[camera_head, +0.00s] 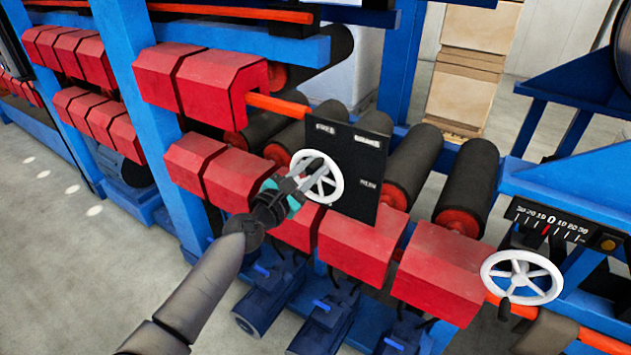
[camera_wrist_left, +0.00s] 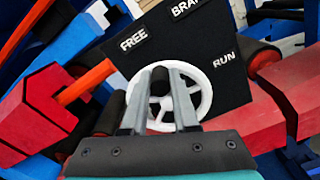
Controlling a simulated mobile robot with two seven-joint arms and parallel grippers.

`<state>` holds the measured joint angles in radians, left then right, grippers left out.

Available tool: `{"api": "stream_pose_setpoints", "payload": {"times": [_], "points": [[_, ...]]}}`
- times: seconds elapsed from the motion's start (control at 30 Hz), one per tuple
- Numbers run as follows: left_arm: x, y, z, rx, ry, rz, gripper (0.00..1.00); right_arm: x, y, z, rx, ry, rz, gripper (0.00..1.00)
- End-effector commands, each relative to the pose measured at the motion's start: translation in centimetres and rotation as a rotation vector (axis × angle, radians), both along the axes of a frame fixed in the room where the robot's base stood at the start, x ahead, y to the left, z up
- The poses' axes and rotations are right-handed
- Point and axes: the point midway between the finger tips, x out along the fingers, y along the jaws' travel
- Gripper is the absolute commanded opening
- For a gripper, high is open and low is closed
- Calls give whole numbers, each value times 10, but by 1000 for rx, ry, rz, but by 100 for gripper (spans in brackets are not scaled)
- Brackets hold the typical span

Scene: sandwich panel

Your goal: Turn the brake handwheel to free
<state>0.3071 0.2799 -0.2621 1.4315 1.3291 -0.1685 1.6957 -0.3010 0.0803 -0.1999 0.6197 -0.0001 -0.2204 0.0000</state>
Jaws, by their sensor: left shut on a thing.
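The white brake handwheel (camera_head: 338,184) is mounted on a black panel (camera_head: 360,150) with FREE, BRAKE and RUN labels. The wheel also shows in the left wrist view (camera_wrist_left: 205,97), behind my fingers. The FREE label (camera_wrist_left: 133,39) is left of the wheel top there, and RUN (camera_wrist_left: 223,59) is to its right. My left gripper (camera_head: 313,169) reaches the wheel from the lower left. In the left wrist view its fingers (camera_wrist_left: 160,82) are shut around the wheel's dark handle knob (camera_wrist_left: 160,74), near the top of the rim. The fingers hide part of the hub and spokes. My right gripper is not in view.
A second white handwheel (camera_head: 546,272) stands at the right, below a numbered scale (camera_head: 551,222). Red guard blocks (camera_head: 225,180), dark rollers (camera_head: 413,165) and blue frame posts surround the panel. Open grey floor (camera_head: 45,215) lies at the left.

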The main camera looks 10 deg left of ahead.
Motion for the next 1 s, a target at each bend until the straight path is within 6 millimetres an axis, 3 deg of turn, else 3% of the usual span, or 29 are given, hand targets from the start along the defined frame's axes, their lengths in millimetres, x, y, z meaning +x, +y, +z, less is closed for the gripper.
{"api": "stream_pose_setpoints", "payload": {"times": [0.4, 1.0], "points": [[6, 16, 2, -240, 91, 0, 0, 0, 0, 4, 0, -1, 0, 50], [7, 21, 2, -304, 115, 0, 0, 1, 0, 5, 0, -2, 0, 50]]}}
